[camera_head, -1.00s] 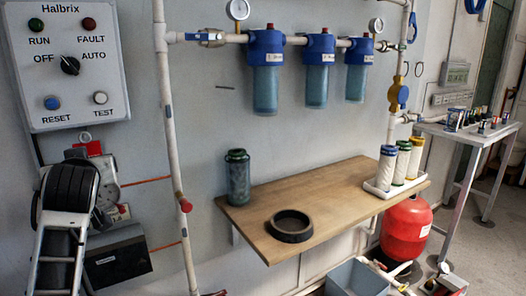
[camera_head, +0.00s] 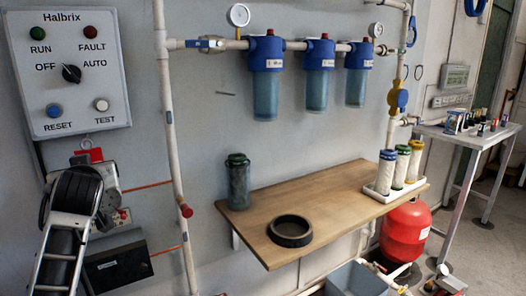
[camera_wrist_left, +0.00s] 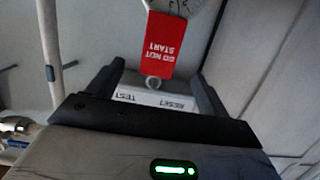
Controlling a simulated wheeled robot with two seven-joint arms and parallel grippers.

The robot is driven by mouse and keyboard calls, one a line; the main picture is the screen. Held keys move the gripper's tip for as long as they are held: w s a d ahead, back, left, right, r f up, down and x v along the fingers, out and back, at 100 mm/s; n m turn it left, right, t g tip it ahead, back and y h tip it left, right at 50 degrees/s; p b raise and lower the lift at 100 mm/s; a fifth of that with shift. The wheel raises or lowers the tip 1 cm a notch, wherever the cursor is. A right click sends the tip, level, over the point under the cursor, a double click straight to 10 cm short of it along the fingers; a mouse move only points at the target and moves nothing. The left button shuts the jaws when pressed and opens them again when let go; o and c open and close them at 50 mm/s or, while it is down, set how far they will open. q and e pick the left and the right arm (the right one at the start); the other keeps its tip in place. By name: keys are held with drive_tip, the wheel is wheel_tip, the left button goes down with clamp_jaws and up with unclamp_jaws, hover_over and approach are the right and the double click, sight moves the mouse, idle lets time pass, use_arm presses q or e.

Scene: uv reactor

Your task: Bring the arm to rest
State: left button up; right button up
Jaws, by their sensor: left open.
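My left arm (camera_head: 68,225) comes in at the lower left of the head view, below the control box (camera_head: 68,76). The left gripper (camera_wrist_left: 160,75) is open in the wrist view, its two dark fingers apart. Nothing is held between them. A red tag reading "DO NOT START" (camera_wrist_left: 166,46) shows upside down beyond the fingers. In the head view the red tag (camera_head: 88,155) hangs from a ring under the control box, partly hidden by my arm. The fingertips cannot be made out clearly in the head view. My right gripper is not in view.
A black box (camera_head: 118,266) and a vertical pipe (camera_head: 170,130) are close right of my arm. A wooden bench (camera_head: 320,207) holds a clear housing (camera_head: 238,182), a black ring (camera_head: 290,231) and a white tray of cartridges (camera_head: 382,191). Blue filter housings (camera_head: 266,75) hang above.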

use_arm(q)
drive_tip(key=f+p+v, duration=0.1)
drive_tip(key=v, duration=0.3)
drive_tip(key=w+r, duration=0.3)
drive_tip(key=r, duration=0.6)
drive_tip(key=shift+w+r+t, duration=0.3)
drive_tip(key=shift+w+r, duration=0.05)
drive_tip(key=shift+w, duration=0.05)
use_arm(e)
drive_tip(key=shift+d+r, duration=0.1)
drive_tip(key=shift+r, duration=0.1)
